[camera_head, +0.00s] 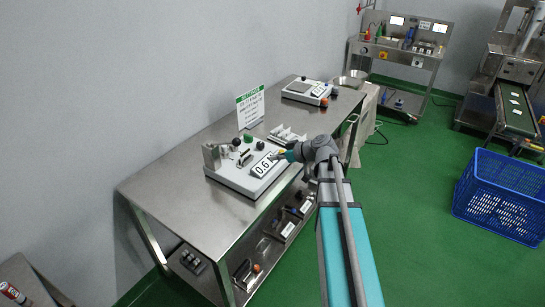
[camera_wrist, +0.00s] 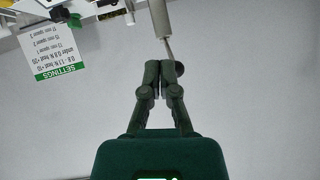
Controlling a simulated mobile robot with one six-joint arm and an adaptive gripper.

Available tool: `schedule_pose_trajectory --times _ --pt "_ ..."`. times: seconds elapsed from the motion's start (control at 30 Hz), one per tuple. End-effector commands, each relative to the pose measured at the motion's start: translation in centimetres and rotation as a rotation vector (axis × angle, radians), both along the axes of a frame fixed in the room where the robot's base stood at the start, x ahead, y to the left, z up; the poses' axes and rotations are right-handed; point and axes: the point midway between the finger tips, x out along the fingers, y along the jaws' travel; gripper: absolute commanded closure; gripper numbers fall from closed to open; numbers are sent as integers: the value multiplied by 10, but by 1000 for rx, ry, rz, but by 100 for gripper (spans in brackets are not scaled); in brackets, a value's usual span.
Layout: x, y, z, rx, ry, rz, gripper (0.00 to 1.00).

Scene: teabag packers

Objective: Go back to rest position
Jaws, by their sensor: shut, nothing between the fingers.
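My gripper (camera_head: 279,155) is at the right side of a white tester box (camera_head: 240,180) on the steel table (camera_head: 165,185), close to its display (camera_head: 265,165), which seems to start with 0.6. I cannot tell whether it touches the box. In the wrist view my gripper (camera_wrist: 158,68) has its green fingers together with nothing held. My arm reaches in from the lower right in the head view.
A settings sign (camera_head: 250,106) stands behind the box and appears upside down in the wrist view (camera_wrist: 60,45). A second device (camera_head: 305,92) and a metal bowl (camera_head: 347,82) are farther back. A blue crate (camera_head: 500,200) stands on the open green floor at right.

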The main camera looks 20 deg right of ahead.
Motion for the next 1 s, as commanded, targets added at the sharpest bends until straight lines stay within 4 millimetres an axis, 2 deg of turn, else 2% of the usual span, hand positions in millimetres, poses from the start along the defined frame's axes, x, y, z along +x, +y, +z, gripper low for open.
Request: schedule_pose_trajectory --times 0.4,0.57,0.77,1.0 --pt "0 1 0 -1 2 1 100" --pt "-7 12 -6 -10 49 5 100" --pt "-34 41 -26 -56 228 0 100" --pt "-88 78 -57 -190 547 -92 100"
